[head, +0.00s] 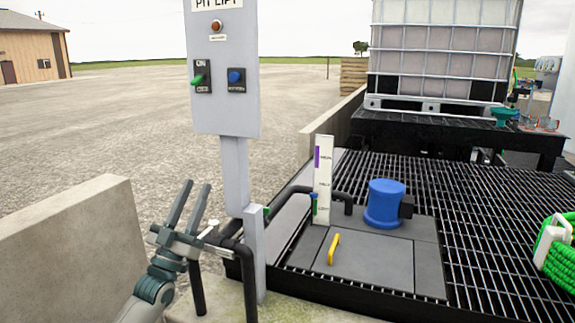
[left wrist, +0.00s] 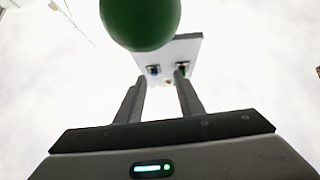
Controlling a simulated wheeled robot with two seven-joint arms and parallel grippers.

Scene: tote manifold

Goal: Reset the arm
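My left gripper (head: 196,188) is raised at the lower left of the head view, its two fingers pointing up and apart with nothing between them. It is below and left of the grey control panel (head: 222,115), which stands on a post. In the left wrist view the fingers (left wrist: 160,82) are also apart, with the panel (left wrist: 170,55) seen beyond them. A large green rounded thing (left wrist: 140,18) fills the top of that view; I cannot tell what it is. My right gripper is in neither view.
A low concrete wall (head: 70,255) stands at the left. Black pipes (head: 240,255) run close beside my left gripper. A black grating (head: 480,220) holds a blue cylinder (head: 384,203) and a hatch with a yellow handle (head: 333,249). Open gravel (head: 120,120) lies behind.

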